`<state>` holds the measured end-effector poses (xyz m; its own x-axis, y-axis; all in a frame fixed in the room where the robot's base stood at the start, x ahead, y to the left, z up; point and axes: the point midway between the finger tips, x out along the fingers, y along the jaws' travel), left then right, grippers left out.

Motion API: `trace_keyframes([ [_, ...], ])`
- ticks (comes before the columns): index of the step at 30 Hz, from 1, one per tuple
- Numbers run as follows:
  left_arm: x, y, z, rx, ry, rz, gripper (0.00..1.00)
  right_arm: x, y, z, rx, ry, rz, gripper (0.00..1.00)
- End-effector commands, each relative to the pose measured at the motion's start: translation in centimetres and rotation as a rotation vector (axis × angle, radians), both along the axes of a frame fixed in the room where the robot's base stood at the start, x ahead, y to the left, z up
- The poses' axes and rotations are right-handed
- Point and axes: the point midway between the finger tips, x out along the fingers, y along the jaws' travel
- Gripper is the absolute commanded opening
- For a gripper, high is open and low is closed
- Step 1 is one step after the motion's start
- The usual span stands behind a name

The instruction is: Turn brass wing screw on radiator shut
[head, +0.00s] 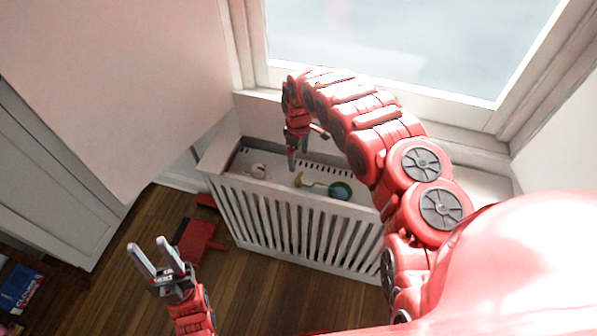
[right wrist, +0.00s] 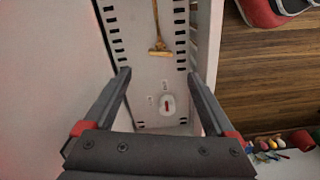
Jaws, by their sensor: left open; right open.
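The white radiator (head: 272,222) with a slatted front stands below the window. On its top lies a small brass piece (head: 299,180), apparently the wing screw, with a thin stem running toward a round green object (head: 340,190). In the right wrist view the brass piece (right wrist: 159,50) looks T-shaped, just beyond the fingertips. My left gripper (head: 147,244) is open and empty at lower left.
A white fitting with a red mark (right wrist: 167,105) sits on the radiator top. Slots line the top's edges. The window (head: 400,40) is behind. A red object (head: 198,243) and a blue box (head: 20,288) are at lower left. Wooden floor (head: 130,285) lies in front.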

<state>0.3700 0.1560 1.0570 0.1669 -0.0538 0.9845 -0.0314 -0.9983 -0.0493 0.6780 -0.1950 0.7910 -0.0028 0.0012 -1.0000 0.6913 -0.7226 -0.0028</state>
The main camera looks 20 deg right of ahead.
Motion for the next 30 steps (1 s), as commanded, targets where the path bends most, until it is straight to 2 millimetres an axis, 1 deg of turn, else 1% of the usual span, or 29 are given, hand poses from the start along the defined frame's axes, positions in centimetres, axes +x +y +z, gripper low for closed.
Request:
trace_keyframes([
  [1,0.0,0.0,0.2,0.000,0.000,0.000,0.42,-0.2,0.2,-0.9,0.004,0.003,0.000,0.90],
  [8,0.0,0.0,0.4,0.000,0.000,0.000,0.42,-0.1,0.1,-4.3,0.001,-0.001,-0.001,0.90],
  [9,0.0,0.0,0.1,0.000,0.000,0.000,0.42,-0.1,0.3,-5.1,0.004,0.001,0.001,0.90],
  [15,0.0,0.0,-0.4,0.000,0.000,0.000,0.42,0.0,0.1,-7.2,0.000,-0.003,-0.002,0.90],
  [18,0.0,0.0,-1.8,0.000,0.001,0.000,0.42,0.0,0.1,-8.9,0.000,0.000,-0.001,0.90],
  [23,0.0,0.0,-2.3,0.000,0.000,0.000,0.42,-0.1,0.0,-9.8,-0.001,-0.001,-0.002,0.90],
  [30,0.0,0.0,-2.3,0.000,0.000,0.000,0.42,-0.1,0.0,-9.8,-0.001,-0.001,-0.001,0.90],
])
